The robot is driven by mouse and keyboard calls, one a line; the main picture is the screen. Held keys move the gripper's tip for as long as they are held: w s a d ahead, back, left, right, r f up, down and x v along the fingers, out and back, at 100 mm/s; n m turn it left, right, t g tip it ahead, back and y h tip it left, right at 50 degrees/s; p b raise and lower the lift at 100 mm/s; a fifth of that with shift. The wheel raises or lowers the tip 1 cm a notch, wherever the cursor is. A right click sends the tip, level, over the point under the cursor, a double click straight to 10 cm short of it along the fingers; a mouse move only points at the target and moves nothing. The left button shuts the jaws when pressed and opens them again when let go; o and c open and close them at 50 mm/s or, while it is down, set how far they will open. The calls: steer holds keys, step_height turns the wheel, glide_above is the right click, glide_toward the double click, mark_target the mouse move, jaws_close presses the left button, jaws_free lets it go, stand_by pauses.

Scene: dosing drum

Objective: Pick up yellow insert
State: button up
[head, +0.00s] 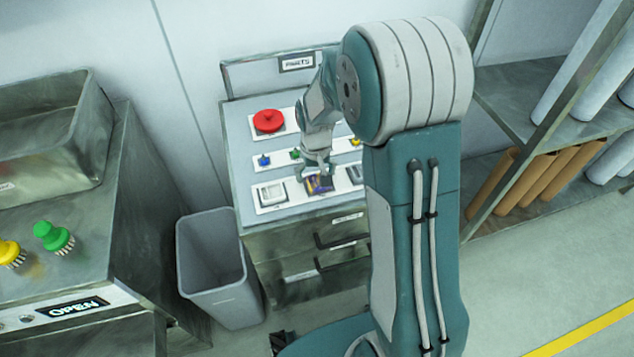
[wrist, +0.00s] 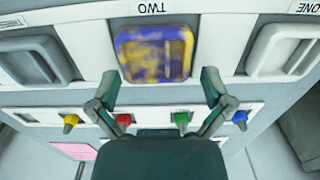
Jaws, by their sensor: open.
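A yellow insert with purple-blue patches (wrist: 155,55), shaped like a shallow rounded tray, sits in the slot marked TWO. In the head view the insert (head: 319,184) lies in the front row of the parts cabinet, partly covered by my gripper (head: 315,171). In the wrist view my gripper (wrist: 159,80) is open and empty, its fingertips spread at either side of the insert's near edge. I cannot tell the height between them. A small yellow knob (wrist: 71,122) stands in the row behind, and also shows in the head view (head: 356,142).
Red (wrist: 123,120), green (wrist: 182,119) and blue (wrist: 240,116) knobs share the small-knob row. A red disc (head: 268,121) sits behind. A grey bin (head: 214,255) stands left of the cabinet.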

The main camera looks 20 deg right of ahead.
steer(key=shift+f, duration=0.2)
steer(key=shift+d, duration=0.15)
steer(key=shift+d, duration=0.1)
steer(key=c, duration=0.9)
steer(key=shift+o, duration=0.2)
steer(key=shift+r, duration=0.1)
